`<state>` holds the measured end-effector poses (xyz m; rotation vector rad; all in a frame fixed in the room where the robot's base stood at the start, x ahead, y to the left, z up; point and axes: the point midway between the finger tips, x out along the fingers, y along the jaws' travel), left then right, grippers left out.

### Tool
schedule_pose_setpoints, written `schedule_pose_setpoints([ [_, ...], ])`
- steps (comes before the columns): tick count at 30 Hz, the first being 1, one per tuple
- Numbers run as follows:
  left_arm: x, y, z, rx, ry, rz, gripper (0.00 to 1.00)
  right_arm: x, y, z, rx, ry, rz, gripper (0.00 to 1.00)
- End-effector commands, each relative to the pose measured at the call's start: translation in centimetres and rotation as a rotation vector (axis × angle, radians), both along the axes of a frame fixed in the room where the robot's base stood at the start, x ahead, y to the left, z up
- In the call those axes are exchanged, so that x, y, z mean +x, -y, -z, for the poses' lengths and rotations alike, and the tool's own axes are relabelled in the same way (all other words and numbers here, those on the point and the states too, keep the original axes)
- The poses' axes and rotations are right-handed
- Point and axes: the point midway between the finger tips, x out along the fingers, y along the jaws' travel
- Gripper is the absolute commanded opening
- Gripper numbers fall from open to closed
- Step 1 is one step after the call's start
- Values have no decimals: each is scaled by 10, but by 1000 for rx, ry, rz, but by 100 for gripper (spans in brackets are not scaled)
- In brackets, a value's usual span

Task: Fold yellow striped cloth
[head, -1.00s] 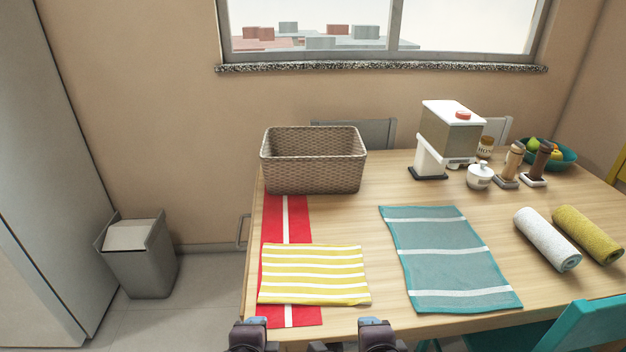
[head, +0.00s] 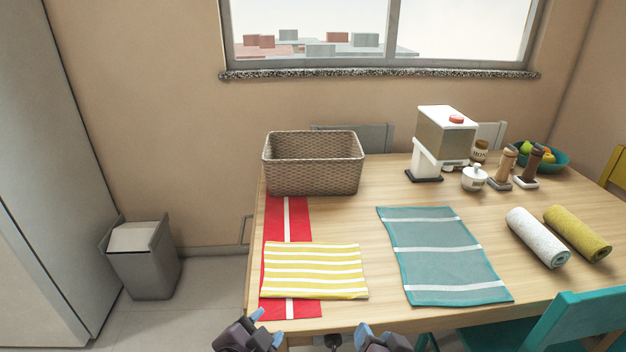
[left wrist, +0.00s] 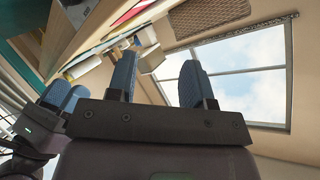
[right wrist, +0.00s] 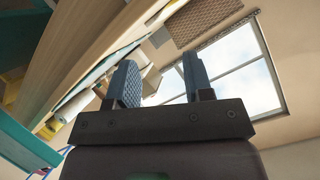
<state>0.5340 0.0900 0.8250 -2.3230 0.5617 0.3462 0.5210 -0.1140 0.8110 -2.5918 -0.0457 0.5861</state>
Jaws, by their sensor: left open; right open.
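The yellow and white striped cloth (head: 315,271) lies flat as a rectangle near the table's front left, on top of a red cloth (head: 292,310) with a white stripe. My left gripper (head: 258,328) is at the bottom of the head view, in front of the table edge and apart from the cloth. Its two blue fingers stand apart and empty in the left wrist view (left wrist: 160,82). My right gripper (head: 364,333) is to its right, also in front of the table edge. It is open and empty in the right wrist view (right wrist: 160,82).
A wicker basket (head: 313,177) stands behind the striped cloth. A teal striped cloth (head: 442,264) lies to the right, with white (head: 537,238) and yellow (head: 577,234) rolls beyond. A teal chair (head: 570,318) stands at the front right. Bare table lies between the cloths.

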Motion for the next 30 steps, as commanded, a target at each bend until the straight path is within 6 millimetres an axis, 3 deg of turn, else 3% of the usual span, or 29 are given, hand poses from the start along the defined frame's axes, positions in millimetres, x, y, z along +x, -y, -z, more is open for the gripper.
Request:
schedule_pose_setpoints([
  [8,-40,-64,17,-385,-56,-203,47,-52,61,25,-391,75,-140,47],
  [14,-93,-121,46,-509,-111,-376,47,-104,107,48,-517,31,-165,47],
  [18,-141,-157,69,-510,-175,-493,47,-145,135,64,-535,-46,-159,47],
  [24,-195,-180,90,-486,-251,-590,47,-187,156,78,-562,-129,-160,47],
  [30,-213,-183,97,-477,-281,-609,47,-200,159,82,-562,-155,-161,47],
])
